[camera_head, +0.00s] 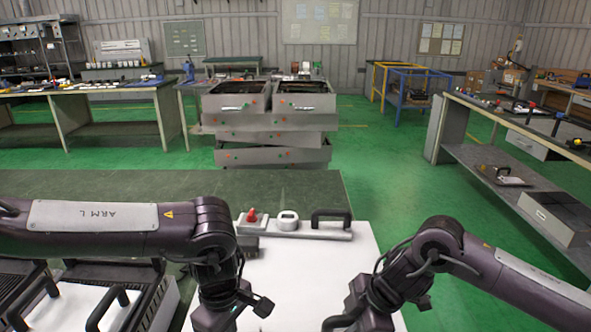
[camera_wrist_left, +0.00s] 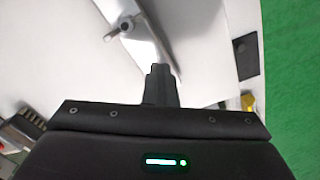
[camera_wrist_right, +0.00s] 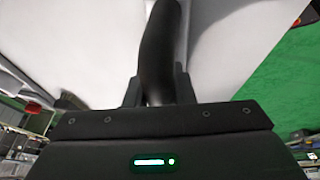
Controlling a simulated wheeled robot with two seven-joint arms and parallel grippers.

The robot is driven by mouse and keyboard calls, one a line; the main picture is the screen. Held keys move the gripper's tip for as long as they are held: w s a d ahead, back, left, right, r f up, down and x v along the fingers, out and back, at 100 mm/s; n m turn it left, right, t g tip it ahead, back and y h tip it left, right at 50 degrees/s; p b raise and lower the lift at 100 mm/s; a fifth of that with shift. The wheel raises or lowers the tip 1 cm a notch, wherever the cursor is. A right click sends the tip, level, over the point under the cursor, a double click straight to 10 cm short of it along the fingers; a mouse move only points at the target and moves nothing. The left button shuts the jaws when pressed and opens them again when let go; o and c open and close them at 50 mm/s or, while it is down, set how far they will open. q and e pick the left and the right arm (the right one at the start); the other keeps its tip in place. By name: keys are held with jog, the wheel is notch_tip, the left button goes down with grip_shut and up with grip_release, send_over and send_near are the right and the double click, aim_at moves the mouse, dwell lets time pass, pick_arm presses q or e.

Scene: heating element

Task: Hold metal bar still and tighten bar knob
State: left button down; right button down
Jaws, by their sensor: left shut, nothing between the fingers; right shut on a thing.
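In the left wrist view, a shiny metal bar (camera_wrist_left: 145,42) runs across a white surface, with a small grey, lever-like knob (camera_wrist_left: 120,28) at its side. My left gripper (camera_wrist_left: 160,72) is shut and empty; its fingertips overlap the bar's near part, and I cannot tell whether they touch it. In the right wrist view, my right gripper (camera_wrist_right: 158,85) is shut on a black curved handle (camera_wrist_right: 158,45) above the white surface. In the head view, both gripper tips are out of sight below the frame edge; part of a black handle (camera_head: 338,322) shows beside my right wrist.
A white panel (camera_head: 300,265) lies on the dark green bench (camera_head: 290,185). Along its far edge are a red knob (camera_head: 252,215), a white round fitting (camera_head: 287,220) and another black handle (camera_head: 331,213). Black-handled units (camera_head: 75,295) stand at the left.

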pick_arm(q)
jog(key=shift+s+a+f, duration=0.15)
jog(key=shift+a, duration=0.25)
pick_arm(e)
jog(key=shift+w+d, duration=0.2)
jog(key=shift+d, duration=0.2)
pick_arm(q)
jog(key=shift+s+d, duration=0.25)
jog(key=shift+d, duration=0.15)
pick_arm(e)
jog(key=shift+a, duration=0.1)
jog(key=shift+s+a, duration=0.15)
pick_arm(q)
notch_tip(320, 180, up, 6)
jog(key=shift+d, duration=0.15)
pick_arm(e)
jog(key=c, duration=1.1)
grip_release()
jog(key=shift+c, duration=0.2)
